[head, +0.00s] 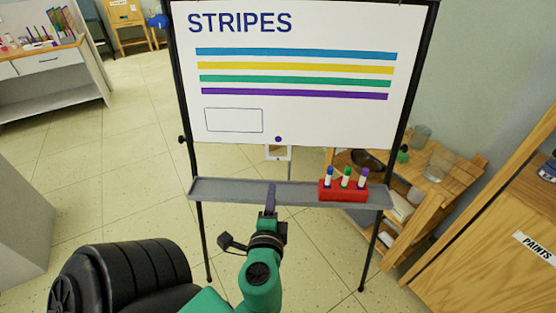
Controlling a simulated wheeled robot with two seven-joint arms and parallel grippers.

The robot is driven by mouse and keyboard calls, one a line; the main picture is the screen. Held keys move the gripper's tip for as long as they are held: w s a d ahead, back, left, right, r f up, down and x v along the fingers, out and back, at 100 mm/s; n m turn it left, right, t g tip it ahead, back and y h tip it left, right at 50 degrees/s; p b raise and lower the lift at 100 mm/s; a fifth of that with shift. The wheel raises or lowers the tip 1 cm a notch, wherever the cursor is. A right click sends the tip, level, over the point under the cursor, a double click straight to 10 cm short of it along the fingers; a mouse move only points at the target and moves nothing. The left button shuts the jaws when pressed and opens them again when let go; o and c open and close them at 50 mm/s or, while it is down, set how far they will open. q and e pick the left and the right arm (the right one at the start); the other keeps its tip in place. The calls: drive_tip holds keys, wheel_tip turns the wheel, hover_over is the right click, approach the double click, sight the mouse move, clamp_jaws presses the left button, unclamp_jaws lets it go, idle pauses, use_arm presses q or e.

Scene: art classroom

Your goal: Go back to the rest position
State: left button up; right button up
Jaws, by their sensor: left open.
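My left gripper (270,198), at the end of a green and black arm, is in front of the grey tray (230,189) of the whiteboard easel. Its narrow purple-grey finger part overlaps the tray in the picture; I cannot tell whether it touches. No held object shows in it. The whiteboard (335,115) reads "STRIPES" and has blue, yellow, green and purple stripes, an empty outlined box at lower left and a small purple dot near its bottom edge. A red holder (343,195) with three upright markers, blue, green and purple, stands on the tray, right of my gripper. My right gripper is out of view.
A wooden shelf (436,173) with jars stands behind the easel on the right. A wooden cabinet (500,240) labelled "PAINTS" is at far right. A white desk (45,62) with art supplies is at upper left. Tiled floor (125,150) left of the easel is clear.

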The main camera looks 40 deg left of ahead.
use_arm(q)
drive_tip(key=shift+s+d, duration=0.1)
idle(0.5)
drive_tip(key=s+d+f+g+h, duration=0.1)
drive_tip(key=d+f+g+h, duration=0.15)
drive_tip(key=f, duration=0.85)
drive_tip(key=s+d+f+n+g+h, duration=0.1)
drive_tip(key=d+f+h, duration=0.2)
drive_tip(key=f, duration=0.8)
drive_tip(key=s+d+f+g+h, duration=0.2)
drive_tip(key=f, duration=0.9)
drive_tip(key=s+a+f+n+g+h, duration=0.1)
drive_tip(key=s+a+f+n+g, duration=0.1)
drive_tip(key=s+f, duration=0.7)
drive_tip(key=s+a+f+n+g+h, duration=0.1)
drive_tip(key=s+f+n+g, duration=0.3)
drive_tip(key=s+f, duration=0.5)
drive_tip(key=shift+s+a+f+n, duration=0.15)
drive_tip(key=shift+s+a+n, duration=0.45)
drive_tip(key=shift+s, duration=0.6)
